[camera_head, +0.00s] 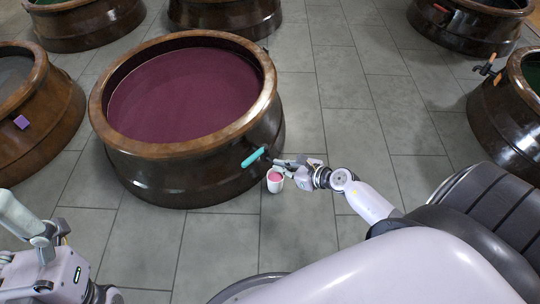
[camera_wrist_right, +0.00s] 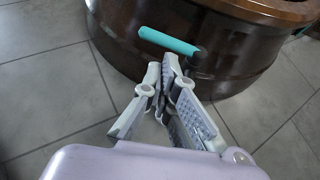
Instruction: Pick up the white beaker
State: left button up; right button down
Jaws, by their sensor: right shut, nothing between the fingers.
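The white beaker (camera_head: 274,184), with pink contents, shows in the head view beside the big jar of dark red liquid (camera_head: 185,95). It is upright, just below the fingers of my right gripper (camera_head: 281,163); I cannot tell what it rests on. In the right wrist view the fingers of my right gripper (camera_wrist_right: 163,92) are shut with nothing between them, just short of a teal tap handle (camera_wrist_right: 170,41). The beaker does not show in that view.
The teal handle also shows in the head view (camera_head: 253,157), on the jar's wall close to my right gripper. Other wooden jars stand around, one at the left (camera_head: 35,110) and one at the right (camera_head: 505,115). The grey tiled floor (camera_head: 345,85) is clear between them.

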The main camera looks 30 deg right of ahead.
aim_at(275, 179)
jog(key=z, duration=1)
